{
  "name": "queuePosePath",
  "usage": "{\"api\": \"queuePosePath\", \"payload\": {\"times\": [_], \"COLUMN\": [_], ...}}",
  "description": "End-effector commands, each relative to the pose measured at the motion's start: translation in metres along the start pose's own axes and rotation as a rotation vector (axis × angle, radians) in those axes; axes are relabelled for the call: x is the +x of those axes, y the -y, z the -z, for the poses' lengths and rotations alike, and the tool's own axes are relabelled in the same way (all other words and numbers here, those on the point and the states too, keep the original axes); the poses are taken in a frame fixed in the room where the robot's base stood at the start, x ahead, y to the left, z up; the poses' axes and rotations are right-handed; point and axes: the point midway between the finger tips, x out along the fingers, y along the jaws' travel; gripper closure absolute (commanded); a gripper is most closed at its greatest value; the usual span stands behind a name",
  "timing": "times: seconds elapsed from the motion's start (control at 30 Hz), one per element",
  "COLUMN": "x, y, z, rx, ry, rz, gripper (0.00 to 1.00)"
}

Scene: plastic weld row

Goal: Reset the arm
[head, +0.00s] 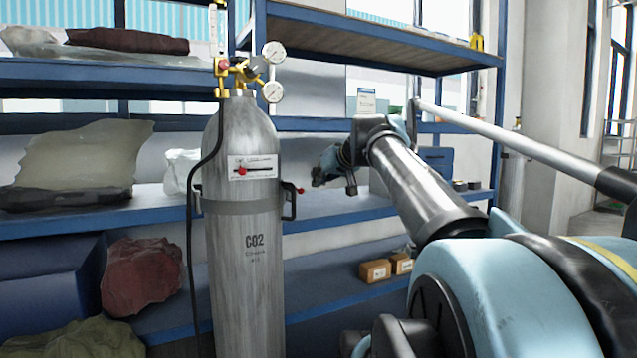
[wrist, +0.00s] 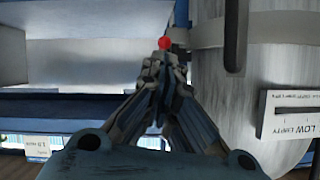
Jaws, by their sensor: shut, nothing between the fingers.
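My gripper (head: 320,178) is at the end of my arm, just right of the grey CO2 cylinder (head: 243,255), beside its black side handle. In the wrist view, my gripper (wrist: 163,64) has its fingers closed together, with nothing seen between them. A small red knob (wrist: 165,43) shows just past the fingertips; I cannot tell whether they touch it. In the head view a red knob (head: 300,190) sits by the cylinder's right handle. The cylinder also fills the right of the wrist view (wrist: 285,75), with a label reading LOW (wrist: 290,112).
Blue shelving (head: 340,214) stands behind the cylinder. Small brown boxes (head: 375,271) sit on its lower shelf. Brass fittings and gauges (head: 273,52) top the cylinder, and a black hose (head: 190,230) hangs down its left side. Wrapped bundles (head: 145,275) lie at left.

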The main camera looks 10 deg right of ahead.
Motion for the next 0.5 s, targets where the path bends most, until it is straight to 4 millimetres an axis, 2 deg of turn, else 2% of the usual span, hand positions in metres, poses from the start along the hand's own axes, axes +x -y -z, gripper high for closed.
{"api": "queuePosePath", "payload": {"times": [0.37, 0.47, 0.5], "x": [-0.001, 0.002, 0.005], "y": [0.001, 0.002, 0.002], "z": [0.000, -0.010, -0.020], "rx": [0.000, 0.001, 0.000], "ry": [0.000, 0.021, 0.042], "rz": [0.002, 0.007, 0.011], "gripper": [1.00, 1.00, 1.00]}}
